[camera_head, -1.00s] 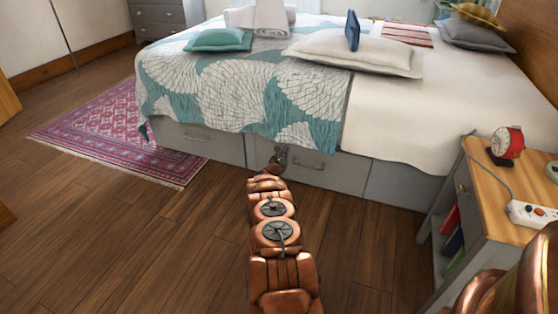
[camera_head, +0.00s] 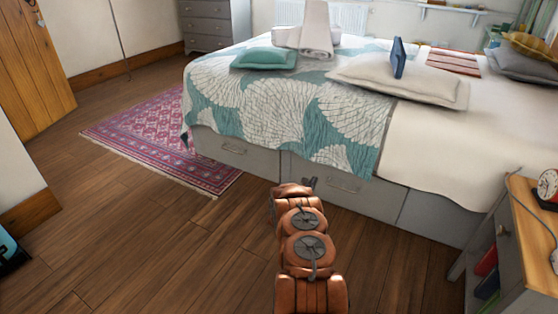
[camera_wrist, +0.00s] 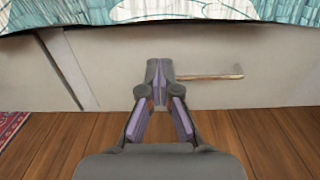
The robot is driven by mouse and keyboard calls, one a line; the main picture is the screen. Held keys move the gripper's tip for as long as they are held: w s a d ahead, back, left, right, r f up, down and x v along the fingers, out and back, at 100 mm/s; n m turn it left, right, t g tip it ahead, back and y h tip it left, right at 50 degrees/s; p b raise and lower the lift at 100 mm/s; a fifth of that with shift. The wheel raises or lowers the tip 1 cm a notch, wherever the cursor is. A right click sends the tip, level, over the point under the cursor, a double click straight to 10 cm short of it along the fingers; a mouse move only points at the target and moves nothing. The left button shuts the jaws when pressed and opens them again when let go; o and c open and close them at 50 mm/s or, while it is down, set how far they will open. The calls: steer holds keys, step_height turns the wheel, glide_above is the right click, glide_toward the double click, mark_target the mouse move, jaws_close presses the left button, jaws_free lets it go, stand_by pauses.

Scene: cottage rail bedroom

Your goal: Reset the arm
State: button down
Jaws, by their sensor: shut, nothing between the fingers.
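My arm shows in the head view as a copper-coloured chain of links reaching forward over the wooden floor toward the bed. My gripper (camera_wrist: 160,72) is in the middle of the wrist view, with its fingertips together and nothing between them. It faces the grey drawer front (camera_wrist: 120,70) under the bed, with a drawer handle (camera_wrist: 210,77) just to the right of its tips. I cannot tell whether it touches the drawer front. In the head view the gripper is only a small dark tip (camera_head: 310,182), mostly hidden behind the arm.
The bed (camera_head: 440,140) fills the upper right, with a teal patterned quilt, pillows and a blue upright object. A nightstand (camera_head: 535,215) stands at the right edge. A pink rug (camera_head: 160,140) lies left of the bed. The wooden floor (camera_head: 150,240) at left is mostly clear.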

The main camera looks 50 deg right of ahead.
step_height(320, 180, up, 14)
steer(key=m+g+p, duration=0.3)
steer(key=p, duration=0.1)
steer(key=s+a+r+m+g+y+p, duration=0.1)
steer(key=s+a+r+m+g+p, duration=0.3)
steer(key=r, duration=0.6)
steer(key=s+a+r+m+y+p, duration=0.1)
steer(key=s+a+r+m+p, duration=0.15)
steer(key=a+r, duration=0.55)
steer(key=s+a+r+m+g+y+p, duration=0.15)
steer(key=a+r+m+p, duration=0.25)
steer(key=r, duration=0.9)
steer(key=s+a+r+m+t+y+p, duration=0.1)
steer(key=s+a+r+y+p, duration=0.3)
steer(key=a, duration=1.3)
steer(key=s+a+r+m+t+y+p, duration=0.1)
steer(key=s+a+r+m+y+p, duration=0.2)
steer(key=a, duration=1.4)
steer(key=s+a+r+m+t+y+p, duration=0.1)
steer(key=s+a+r+m+y+p, duration=0.2)
steer(key=s+a+r+y+p, duration=0.4)
steer(key=s+a+r+p, duration=0.4)
steer(key=s+a+r, duration=0.2)
steer(key=s+a, duration=0.3)
steer(key=shift+a+r, duration=0.2)
steer(key=shift+a, duration=0.4)
